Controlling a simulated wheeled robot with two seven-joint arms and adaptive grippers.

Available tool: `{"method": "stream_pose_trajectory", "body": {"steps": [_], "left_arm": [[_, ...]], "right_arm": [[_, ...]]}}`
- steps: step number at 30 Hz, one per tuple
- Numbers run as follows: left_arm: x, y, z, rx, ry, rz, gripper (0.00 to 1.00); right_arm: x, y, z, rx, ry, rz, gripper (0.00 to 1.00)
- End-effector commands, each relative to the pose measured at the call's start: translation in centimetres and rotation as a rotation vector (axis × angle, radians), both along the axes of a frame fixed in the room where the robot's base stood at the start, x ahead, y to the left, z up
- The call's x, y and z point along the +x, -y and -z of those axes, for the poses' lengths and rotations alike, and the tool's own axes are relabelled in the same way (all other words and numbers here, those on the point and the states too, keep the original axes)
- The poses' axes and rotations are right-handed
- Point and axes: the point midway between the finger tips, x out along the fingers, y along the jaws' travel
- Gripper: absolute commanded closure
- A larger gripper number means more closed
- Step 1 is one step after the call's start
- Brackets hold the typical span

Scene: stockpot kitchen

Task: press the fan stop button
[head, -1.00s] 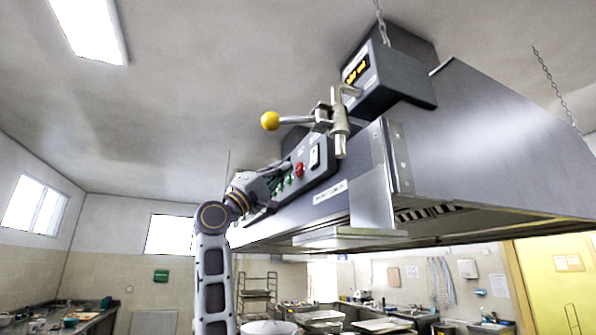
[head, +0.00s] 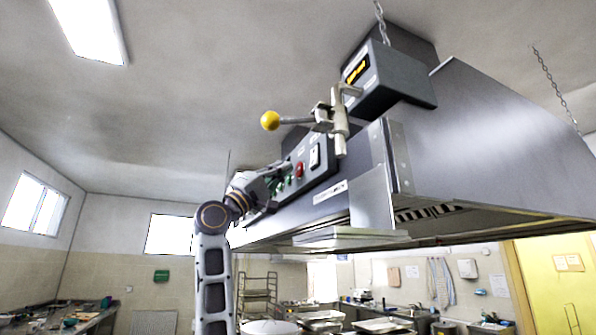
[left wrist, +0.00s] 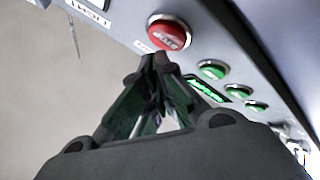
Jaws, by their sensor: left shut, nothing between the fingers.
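A round red button (head: 300,169) sits on the grey control panel (head: 324,164) on the hood's front edge. In the left wrist view the red button (left wrist: 169,36) is at the top middle, with white lettering on its face and a small label (left wrist: 144,47) beside it. My left gripper (head: 281,178) reaches up from the lower left to the panel. Its fingertips (left wrist: 160,62) are together with nothing between them, and appear just below the red button in the left wrist view. I cannot tell whether they touch it. My right gripper is not in view.
Several green buttons (left wrist: 213,70) lie beside the red one, around a lit green strip (left wrist: 207,89). A white rocker switch (head: 315,156) and a yellow-knobbed lever (head: 270,121) are close by. The steel hood (head: 500,140) fills the right. Open air lies left of the arm.

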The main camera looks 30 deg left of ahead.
Motion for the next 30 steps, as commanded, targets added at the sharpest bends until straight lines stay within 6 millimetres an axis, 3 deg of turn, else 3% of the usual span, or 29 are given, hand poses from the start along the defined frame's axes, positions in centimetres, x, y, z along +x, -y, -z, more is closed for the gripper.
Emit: {"method": "stream_pose_trajectory", "body": {"steps": [30], "left_arm": [[0.62,0.56,-0.03,0.0,0.0,0.0,1.0]], "right_arm": [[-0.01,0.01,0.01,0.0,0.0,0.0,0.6]]}}
